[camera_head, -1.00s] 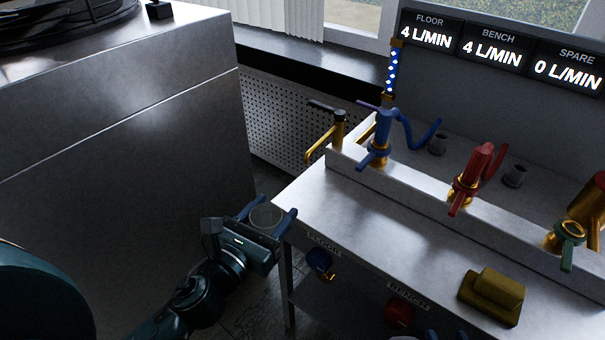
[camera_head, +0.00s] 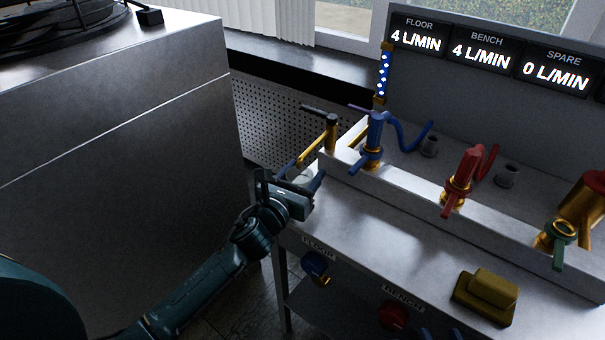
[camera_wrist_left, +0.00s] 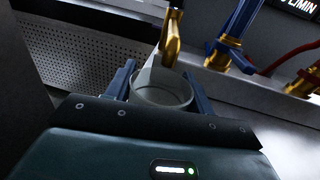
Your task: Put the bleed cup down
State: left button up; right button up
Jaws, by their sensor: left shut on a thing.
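My left gripper (camera_head: 304,180) is shut on the bleed cup, a clear round cup (camera_wrist_left: 162,90) that shows between the two blue fingers in the left wrist view. In the head view the cup (camera_head: 300,175) is mostly hidden by the gripper. It is at the left end of the bench, close to the brass bleed tap's spout (camera_head: 312,152). In the wrist view the spout (camera_wrist_left: 172,40) appears just beyond and above the cup. Blue tips at the bottom edge, seemingly my right gripper (camera_head: 438,335), are cut off.
The metal bench (camera_head: 385,240) has bare room in front of its raised ledge. Blue (camera_head: 374,140), red (camera_head: 462,180) and green (camera_head: 560,232) valves stand along the ledge. A yellow-olive block (camera_head: 486,295) lies at the right. A tall grey cabinet (camera_head: 120,150) stands left.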

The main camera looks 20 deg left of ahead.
pick_arm(q)
jog(key=shift+r, duration=0.1)
jog(key=o, duration=1)
jog(key=shift+o, duration=0.2)
